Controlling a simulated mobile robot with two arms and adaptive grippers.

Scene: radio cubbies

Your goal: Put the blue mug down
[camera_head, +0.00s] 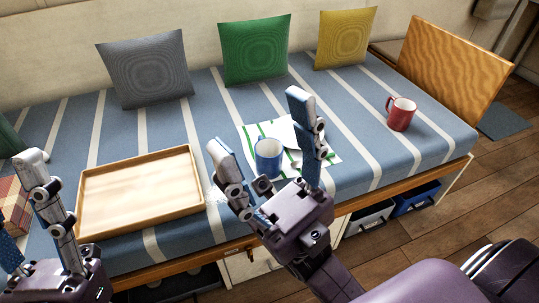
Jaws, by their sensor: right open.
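The blue mug (268,158) stands upright on a white cloth with green stripes (330,152) on the striped bench cushion. My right gripper (262,126) is open, its two fingers spread on either side of the mug in this view. Whether a finger touches the mug I cannot tell. The mug's lower right part is close to the gripper's palm. My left gripper (30,212) is at the lower left, left of the wooden tray, and only partly in view; its finger opening is unclear.
An empty wooden tray (84,203) lies left of the mug. A red mug (401,114) stands at the right. Grey (147,70), green (254,50) and yellow (345,38) pillows line the back. Bare cushion lies between the cloth and the red mug.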

